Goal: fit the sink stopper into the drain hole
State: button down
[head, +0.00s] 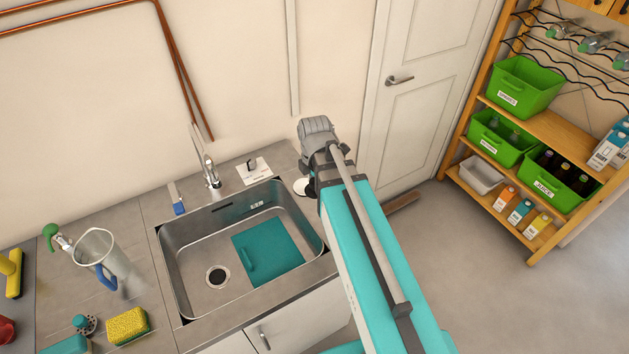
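The drain hole (217,276) is a dark round opening with a pale metal ring in the floor of the steel sink (175,262), toward the front left of the basin. It looks uncovered. A small dark upright piece (252,164) stands on a white card on the counter behind the sink; it may be the stopper, but it is too small to be sure. A white round piece (301,187) shows right beside my gripper (308,187), at the sink's back right corner. I cannot tell whether my gripper holds it. The wrist hides most of the fingers.
A teal board (268,252) lies in the sink, right of the drain. The faucet (208,170) rises behind the basin. A clear jug (98,254), yellow sponge (127,326) and teal-topped scrubber (84,323) stand on the left counter. A wooden shelf (553,127) stands far right.

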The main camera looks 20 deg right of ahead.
aim_at(315, 193)
jog(key=shift+f, duration=0.1)
notch_tip(315, 193, down, 5)
jog(key=b, duration=0.5)
jog(key=shift+d, duration=0.1)
dwell(0.6)
